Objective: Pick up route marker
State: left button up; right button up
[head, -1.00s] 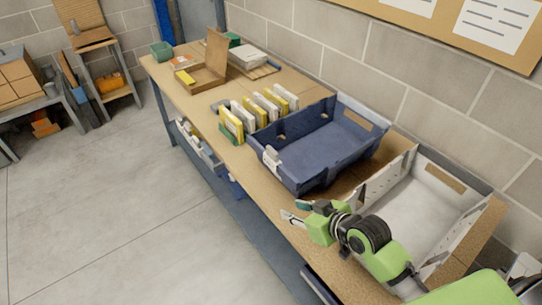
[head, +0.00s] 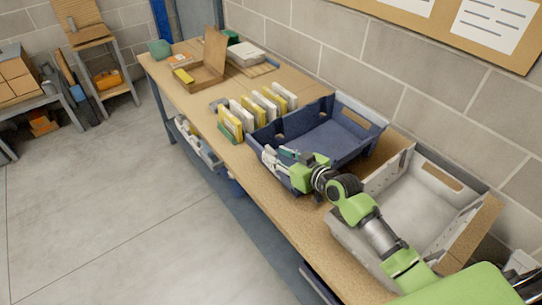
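No object can be named for certain as the route marker. A small white tag (head: 268,157) sits at the front left corner of the blue tote (head: 345,148) on the bench; it may be the marker. My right gripper (head: 282,158) is at this corner, over the tote's near rim, with its fingertips close beside the tag. Its fingers look apart, and I see nothing clearly held between them. The fingers partly cover the tag and rim, so contact cannot be told. My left gripper is not in view.
A grey-white tote (head: 425,200) stands to the right, under my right arm. Several yellow and white upright files (head: 258,108) stand left of the blue tote. An open cardboard box (head: 208,72) lies farther back.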

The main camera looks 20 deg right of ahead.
jog(key=shift+w+a+f+p, duration=0.15)
jog(key=shift+w+p, duration=0.15)
jog(key=shift+w, duration=0.3)
jog(key=shift+f+p+x, duration=0.25)
jog(key=shift+p+x, duration=0.05)
jog(key=shift+x, duration=1.65)
jog(key=shift+s, duration=0.1)
grip_shut()
